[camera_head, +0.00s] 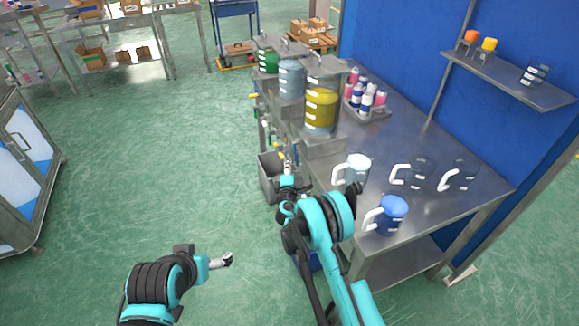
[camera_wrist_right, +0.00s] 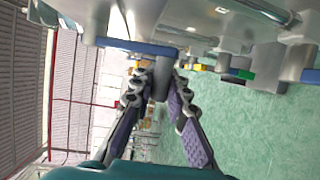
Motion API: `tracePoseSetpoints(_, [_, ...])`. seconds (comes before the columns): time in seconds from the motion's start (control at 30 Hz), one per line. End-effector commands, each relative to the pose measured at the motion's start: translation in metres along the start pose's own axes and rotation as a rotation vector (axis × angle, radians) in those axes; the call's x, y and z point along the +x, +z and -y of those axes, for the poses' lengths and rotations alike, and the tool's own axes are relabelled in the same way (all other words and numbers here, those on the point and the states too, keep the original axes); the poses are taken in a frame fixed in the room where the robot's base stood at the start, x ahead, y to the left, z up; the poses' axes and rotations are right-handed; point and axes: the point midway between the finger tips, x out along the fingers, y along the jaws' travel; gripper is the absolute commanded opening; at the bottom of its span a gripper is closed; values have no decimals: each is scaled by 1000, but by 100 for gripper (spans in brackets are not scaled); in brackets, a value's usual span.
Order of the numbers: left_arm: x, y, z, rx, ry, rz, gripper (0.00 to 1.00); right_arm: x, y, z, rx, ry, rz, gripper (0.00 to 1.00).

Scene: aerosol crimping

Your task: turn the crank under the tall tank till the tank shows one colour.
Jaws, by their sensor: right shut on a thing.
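The tall tank (camera_head: 320,106), nearest of the tanks in a row on the bench's left side, looks mostly yellow with white labels, a clearer upper part and a greyish band at the bottom. My right gripper (camera_head: 287,166) is at the bench's left edge, below and left of this tank. In the right wrist view its fingers (camera_wrist_right: 160,82) are shut on a grey upright piece, the crank handle (camera_wrist_right: 161,88), under the bench structure. The rest of the crank is mostly hidden. My left gripper (camera_head: 226,260) hangs over the floor, away from the bench; its jaws are too small to read.
A grey-blue tank (camera_head: 291,78) and a green tank (camera_head: 267,60) stand behind. Mugs (camera_head: 392,214) with white handles stand on the bench's right part. A grey bin (camera_head: 270,178) is below my right gripper.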

Motion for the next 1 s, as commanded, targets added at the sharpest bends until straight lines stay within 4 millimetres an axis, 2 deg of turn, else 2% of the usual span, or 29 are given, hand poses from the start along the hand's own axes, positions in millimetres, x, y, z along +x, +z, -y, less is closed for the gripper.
tracePoseSetpoints(0.3, [0,0,0,0,0,0,89,9,-3,4,2,-1,2,0])
tracePoseSetpoints(0.8, [0,0,0,0,0,0,89,11,-4,4,2,-1,2,0])
tracePoseSetpoints(0.83, [0,0,0,0,0,0,89,11,-4,4,2,-1,2,21])
tracePoseSetpoints(0.9, [0,0,0,0,0,0,89,11,-4,4,1,-1,1,37])
tracePoseSetpoints(1.0, [0,0,0,0,0,0,89,11,-4,3,1,-1,1,37])
